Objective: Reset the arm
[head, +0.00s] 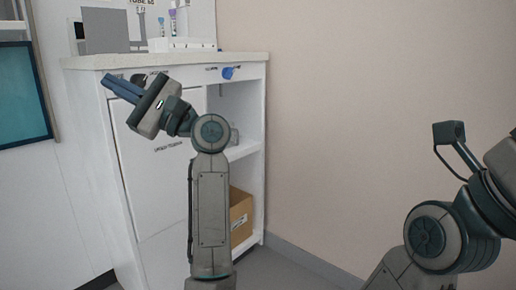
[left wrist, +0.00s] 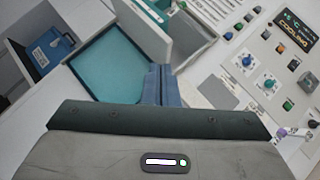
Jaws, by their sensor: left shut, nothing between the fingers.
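My left gripper (head: 122,88) is raised in front of the white cabinet (head: 178,190), its fingers pointing to the upper left, just below the countertop edge in the head view. Its blue fingers are together with nothing between them. The closed fingers also show in the left wrist view (left wrist: 159,84). My right arm is at the right edge of the head view, folded. A dark angled part shows on it, but I cannot make out the right gripper's fingers.
The countertop (head: 240,57) holds a grey panel (head: 105,30) and a few tubes (head: 173,22). A cardboard box (head: 240,215) sits in the cabinet's open lower shelf. A control panel (left wrist: 268,70) with knobs shows in the left wrist view. The wall side is clear.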

